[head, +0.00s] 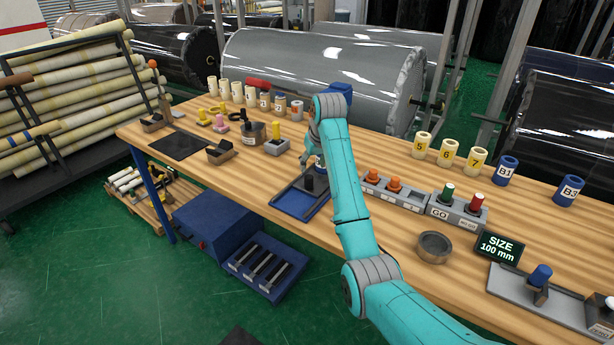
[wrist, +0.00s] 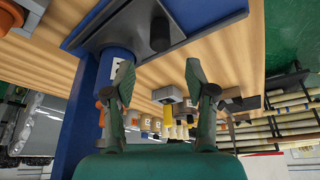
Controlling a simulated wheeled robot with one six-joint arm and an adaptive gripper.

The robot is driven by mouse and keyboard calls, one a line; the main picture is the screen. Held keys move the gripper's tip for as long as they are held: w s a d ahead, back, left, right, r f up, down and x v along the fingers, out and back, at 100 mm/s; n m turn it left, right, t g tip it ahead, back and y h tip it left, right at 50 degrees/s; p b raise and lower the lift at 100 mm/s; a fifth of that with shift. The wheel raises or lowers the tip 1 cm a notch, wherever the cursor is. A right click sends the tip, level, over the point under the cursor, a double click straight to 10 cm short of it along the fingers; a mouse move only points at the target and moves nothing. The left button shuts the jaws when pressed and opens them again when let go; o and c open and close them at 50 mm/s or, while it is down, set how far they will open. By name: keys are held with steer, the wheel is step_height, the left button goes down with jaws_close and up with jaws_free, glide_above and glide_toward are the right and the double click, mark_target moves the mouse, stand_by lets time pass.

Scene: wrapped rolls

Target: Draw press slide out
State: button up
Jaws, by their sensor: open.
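The press stands at the table's middle front edge, with its blue base (head: 287,206) in the head view and its blue top (head: 341,91) partly behind my arm. A grey slide plate with an upright black knob (head: 309,184) lies on the base. In the wrist view the grey slide (wrist: 200,22) and black knob (wrist: 160,36) are at the top. A blue cylinder with a white label (wrist: 116,66) is beside the left finger. My gripper (wrist: 158,74) is open with nothing between its fingers, close to the knob but apart from it. My arm hides most of it in the head view.
Orange-button blocks (head: 395,184) and the GO box (head: 458,210) stand right of my arm, with a round grey dish (head: 434,246) and a size display (head: 498,246). Small blocks and a dark mat (head: 180,145) lie left. Numbered rolls line the back.

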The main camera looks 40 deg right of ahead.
mark_target(309, 177)
steer(key=x, duration=0.9)
jaws_close()
